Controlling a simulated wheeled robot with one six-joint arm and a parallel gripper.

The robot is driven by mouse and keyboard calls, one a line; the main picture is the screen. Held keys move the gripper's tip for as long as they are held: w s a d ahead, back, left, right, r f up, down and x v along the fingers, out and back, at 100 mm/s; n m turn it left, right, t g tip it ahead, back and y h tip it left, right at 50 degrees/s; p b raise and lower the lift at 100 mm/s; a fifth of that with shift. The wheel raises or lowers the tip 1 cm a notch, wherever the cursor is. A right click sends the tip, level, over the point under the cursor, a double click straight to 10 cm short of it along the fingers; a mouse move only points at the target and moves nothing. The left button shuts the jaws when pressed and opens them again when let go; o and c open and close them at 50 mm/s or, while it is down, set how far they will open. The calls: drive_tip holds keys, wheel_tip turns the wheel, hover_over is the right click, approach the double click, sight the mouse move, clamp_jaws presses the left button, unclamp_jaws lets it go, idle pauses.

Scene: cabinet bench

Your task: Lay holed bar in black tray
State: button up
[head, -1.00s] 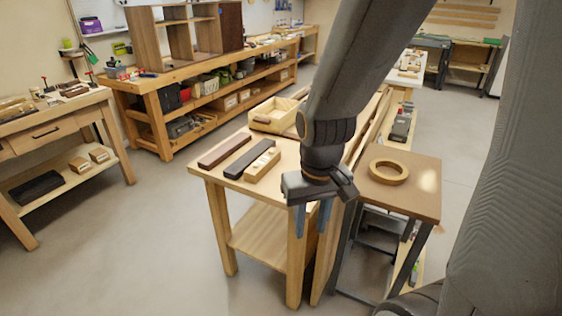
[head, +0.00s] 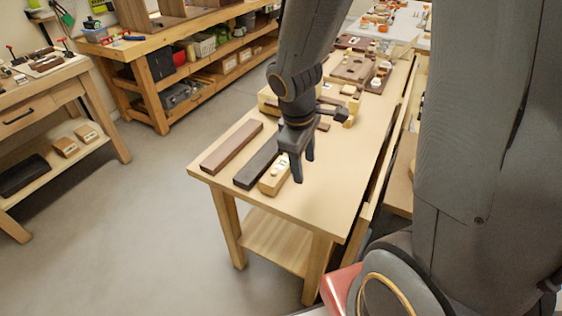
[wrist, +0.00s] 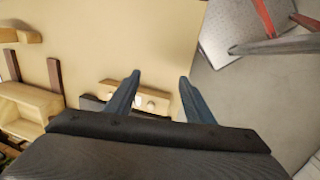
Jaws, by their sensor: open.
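The holed bar (head: 272,178) is a short pale wooden bar with light round spots on top. It lies on the bench near its front left end. A long black piece (head: 254,170), apparently the black tray, lies just left of it; its inside cannot be made out. My gripper (head: 299,170) points down, open and empty, just right of the holed bar in the head view. In the wrist view the holed bar (wrist: 151,98) shows beyond and between my open fingers (wrist: 160,82), partly hidden by the left finger. The black piece (wrist: 91,104) is partly hidden there by my gripper body.
A reddish-brown bar (head: 232,147) lies left of the black piece. A pale wooden box (head: 268,101) stands behind, partly hidden by my arm. Several blocks and boards (head: 356,68) fill the far bench. The bench top (head: 335,165) right of my gripper is clear.

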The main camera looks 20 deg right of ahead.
drive_tip(key=w+f+n+p, duration=0.2)
drive_tip(key=w+n, duration=0.3)
drive_tip(key=n, duration=0.3)
drive_tip(key=n+t+h+p, duration=0.1)
drive_tip(key=n+t, duration=0.1)
drive_tip(key=n, duration=0.7)
approach(282, 163)
drive_tip(key=f, duration=0.2)
drive_tip(key=shift+d+f, duration=0.25)
drive_tip(key=shift+d, duration=0.15)
drive_tip(key=shift+w+d+f+n, duration=0.1)
drive_tip(key=shift+w+f+n, duration=0.15)
drive_tip(key=shift+f, duration=0.35)
drive_tip(key=shift+w+d+f+n, duration=0.15)
drive_tip(key=shift+w+f, duration=0.1)
drive_tip(key=shift+f, duration=0.35)
drive_tip(key=shift+x, duration=2.7)
drive_tip(key=shift+w, duration=0.1)
drive_tip(key=c, duration=1.1)
drive_tip(key=shift+c, duration=0.2)
drive_tip(key=shift+r, duration=0.1)
